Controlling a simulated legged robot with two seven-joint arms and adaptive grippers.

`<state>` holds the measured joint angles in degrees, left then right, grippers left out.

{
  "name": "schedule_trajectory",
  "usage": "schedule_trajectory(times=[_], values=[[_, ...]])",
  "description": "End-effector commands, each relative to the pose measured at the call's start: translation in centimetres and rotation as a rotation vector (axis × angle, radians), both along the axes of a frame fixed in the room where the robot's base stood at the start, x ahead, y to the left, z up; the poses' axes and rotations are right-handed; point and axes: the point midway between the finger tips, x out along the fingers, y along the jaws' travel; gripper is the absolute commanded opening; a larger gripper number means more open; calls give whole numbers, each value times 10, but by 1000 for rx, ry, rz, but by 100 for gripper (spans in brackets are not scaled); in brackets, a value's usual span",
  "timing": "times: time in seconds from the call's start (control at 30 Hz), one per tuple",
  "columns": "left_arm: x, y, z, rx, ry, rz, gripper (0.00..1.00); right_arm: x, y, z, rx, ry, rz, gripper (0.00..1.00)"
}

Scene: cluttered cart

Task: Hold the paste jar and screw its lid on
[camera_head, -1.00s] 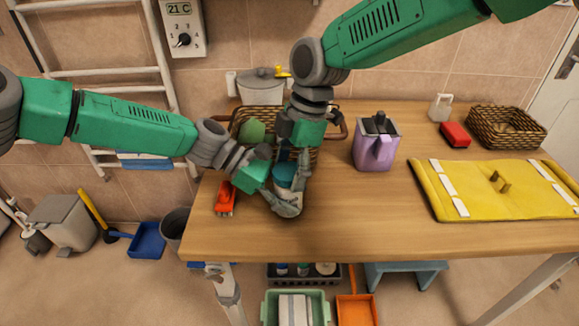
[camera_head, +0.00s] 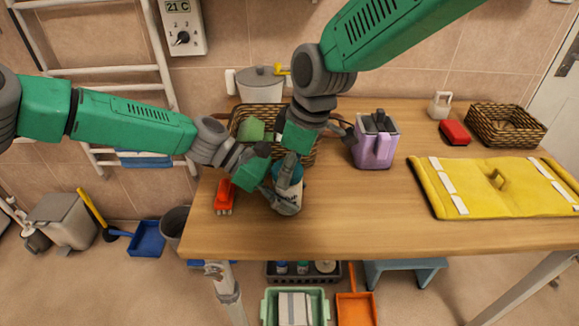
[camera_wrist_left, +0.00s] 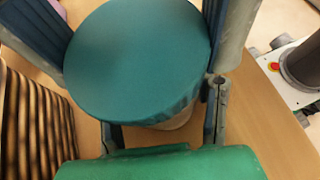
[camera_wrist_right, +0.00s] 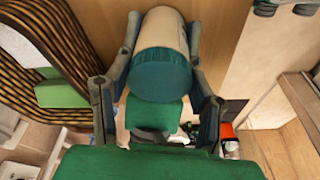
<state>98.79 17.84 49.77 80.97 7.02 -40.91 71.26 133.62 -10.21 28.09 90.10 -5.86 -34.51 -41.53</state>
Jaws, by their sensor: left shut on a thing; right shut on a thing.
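The paste jar (camera_head: 294,201) stands upright on the wooden table near its left end, with its teal lid (camera_head: 291,171) on top. My left gripper (camera_head: 287,207) comes in from the left, low, and is shut on the jar's body. My right gripper (camera_head: 290,178) comes from above and is shut on the lid, one finger in front of it. The lid's round top (camera_wrist_left: 138,60) fills much of the left wrist view. In the right wrist view the lid (camera_wrist_right: 160,77) meets the pale jar body (camera_wrist_right: 163,32); how tightly it sits cannot be told.
A red brush (camera_head: 224,197) lies left of the jar. A wicker basket (camera_head: 246,112) with a green item and a lidded pot (camera_head: 259,85) stand behind. A purple jug (camera_head: 376,146) is to the right, beyond it a yellow mat (camera_head: 460,190). The front table strip is clear.

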Motion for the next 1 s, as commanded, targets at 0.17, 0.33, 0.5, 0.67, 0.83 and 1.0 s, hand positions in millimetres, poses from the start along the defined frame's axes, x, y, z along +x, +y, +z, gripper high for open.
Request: schedule_trajectory(times=[0.17, 0.33, 0.5, 0.67, 0.83, 1.0], values=[[-2, -1, 0, -2, 3, -6, 6, 1, 1, 1, -3, -9, -163, 22], [-3, -2, 0, -2, 4, -8, 6, 2, 1, 1, -1, -8, -296, 22], [-3, -2, 0, -2, 5, -9, 6, 3, 0, 1, 1, -9, -293, 64], [-2, -2, 0, -1, 3, -6, 6, 1, 0, 1, 0, -6, -290, 74], [-1, -1, 0, 0, 3, -4, 6, 1, 0, 0, -2, -4, -289, 95], [-1, 0, 0, -1, 2, -3, 6, 0, 1, 0, -2, -3, -287, 95]])
